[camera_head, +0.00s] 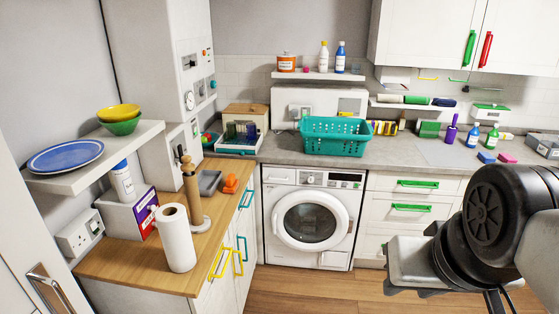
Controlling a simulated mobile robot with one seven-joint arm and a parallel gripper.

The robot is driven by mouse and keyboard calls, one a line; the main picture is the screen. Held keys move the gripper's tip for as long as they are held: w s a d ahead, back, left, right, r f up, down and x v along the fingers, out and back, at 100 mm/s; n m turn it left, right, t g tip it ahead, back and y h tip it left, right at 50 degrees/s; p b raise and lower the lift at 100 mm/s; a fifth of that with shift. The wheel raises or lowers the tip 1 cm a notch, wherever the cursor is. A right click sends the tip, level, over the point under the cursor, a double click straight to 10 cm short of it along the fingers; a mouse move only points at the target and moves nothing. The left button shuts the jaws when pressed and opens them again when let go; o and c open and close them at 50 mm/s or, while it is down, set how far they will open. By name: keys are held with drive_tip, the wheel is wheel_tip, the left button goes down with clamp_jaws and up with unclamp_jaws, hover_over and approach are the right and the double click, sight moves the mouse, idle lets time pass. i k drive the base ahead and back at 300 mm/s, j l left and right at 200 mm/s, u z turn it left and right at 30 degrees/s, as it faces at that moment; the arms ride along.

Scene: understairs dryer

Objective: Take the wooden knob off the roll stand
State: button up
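The roll stand (191,188) is a wooden post on a pale round base, upright on the wooden counter at left. A wooden knob (186,161) shows at the top of the post. A small dark shape lies just behind the knob, too small to make out. A white paper roll (178,243) stands upright in front of the post and hides part of the stand's foot. My arm shows at the lower right, far from the stand. No gripper fingers can be made out.
The wooden counter (130,265) also holds an orange item (230,184), a grey tray (209,182) and a purple-and-white box (140,210). A shelf (90,160) with a blue plate (65,156) juts out at left. Open floor (310,285) lies before the washing machine (309,220).

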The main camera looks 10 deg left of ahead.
sight(187, 167)
drive_tip(key=i+l, duration=0.4)
drive_tip(key=i, duration=0.15)
drive_tip(key=i+l+u, duration=0.15)
drive_tip(key=i+l, duration=0.25)
drive_tip(key=i, duration=0.15)
drive_tip(key=i+u, duration=0.8)
drive_tip(key=i+l+u, duration=0.2)
drive_tip(key=u, duration=0.2)
drive_tip(key=i+u, duration=0.2)
drive_tip(key=u, duration=0.2)
drive_tip(key=i+u, duration=0.25)
drive_tip(key=u, duration=0.15)
drive_tip(key=i+u, duration=0.2)
drive_tip(key=u, duration=0.25)
drive_tip(key=i+l+u, duration=0.15)
drive_tip(key=u, duration=0.25)
